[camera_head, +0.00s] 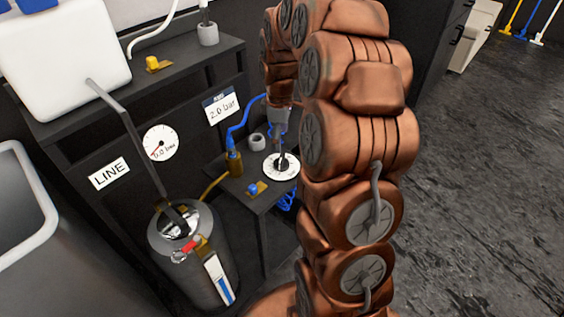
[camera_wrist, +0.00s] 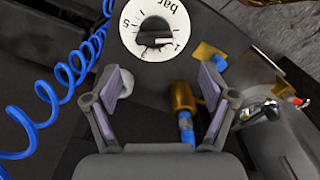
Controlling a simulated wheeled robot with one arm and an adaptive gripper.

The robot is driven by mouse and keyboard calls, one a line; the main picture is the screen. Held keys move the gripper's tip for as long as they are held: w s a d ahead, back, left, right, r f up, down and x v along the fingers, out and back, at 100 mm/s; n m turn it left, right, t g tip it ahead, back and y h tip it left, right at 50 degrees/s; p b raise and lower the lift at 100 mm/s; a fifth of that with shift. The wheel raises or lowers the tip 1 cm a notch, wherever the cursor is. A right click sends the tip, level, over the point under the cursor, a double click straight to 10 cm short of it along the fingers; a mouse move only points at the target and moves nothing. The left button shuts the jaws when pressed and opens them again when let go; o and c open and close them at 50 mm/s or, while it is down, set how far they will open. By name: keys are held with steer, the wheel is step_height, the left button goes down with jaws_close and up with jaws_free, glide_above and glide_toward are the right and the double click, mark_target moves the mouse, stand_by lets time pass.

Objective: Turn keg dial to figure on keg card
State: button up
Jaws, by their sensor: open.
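The keg card (camera_head: 221,106) on the dark panel reads "2.0 bar". The keg dial (camera_head: 281,166) is a white disc with a dark centre on a small dark table. In the wrist view the dial (camera_wrist: 155,24) shows "bar", "1" and "5", with a dark knob bar across its middle; the exact setting is hard to tell. The gauge (camera_head: 160,143) reads "0.0 bar". My gripper (camera_wrist: 162,78) is open and empty, its fingers apart, with the dial beyond the fingertips. In the head view it is above the dial, partly hidden by my arm.
A brass fitting (camera_head: 234,161) with a blue hose stands beside the dial, and a blue-handled valve (camera_head: 255,188) sits in front. A grey cup (camera_head: 257,141) is behind. Coiled blue hose (camera_wrist: 70,75) runs left in the wrist view. A steel keg (camera_head: 190,255) stands below.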

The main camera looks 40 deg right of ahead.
mark_target(282, 157)
steer(key=shift+w+d+f, duration=0.2)
steer(key=shift+d+f, duration=0.2)
steer(key=shift+f, duration=3.85)
steer(key=c, duration=1.2)
